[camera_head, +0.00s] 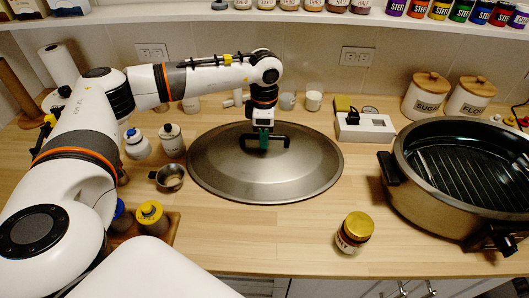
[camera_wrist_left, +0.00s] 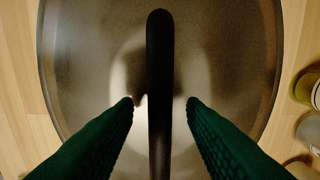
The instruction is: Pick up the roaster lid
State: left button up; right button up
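The roaster lid (camera_head: 222,172) is a wide oval grey metal dome lying on the wooden counter, with a black bar handle (camera_head: 282,139) on top. In the left wrist view the lid (camera_wrist_left: 85,60) fills most of the picture, and its handle (camera_wrist_left: 160,50) runs up the middle. My left gripper (camera_head: 264,146) points down over the handle. Its green fingers (camera_wrist_left: 159,103) are open, one on each side of the handle, with a visible gap on both sides. The right gripper is not in view.
The open roaster (camera_head: 425,205) stands right of the lid. A yellow-lidded jar (camera_head: 354,232) stands in front. A metal cup (camera_head: 170,178) and small jars are at the lid's left; mugs (camera_head: 313,101) and a white box (camera_head: 365,127) are behind. A shelf of jars runs above.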

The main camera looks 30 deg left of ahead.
pick_arm(q)
jog(key=shift+f, duration=0.25)
dwell(0.3)
grip_shut()
jog(key=shift+r, duration=0.1)
dwell(1.2)
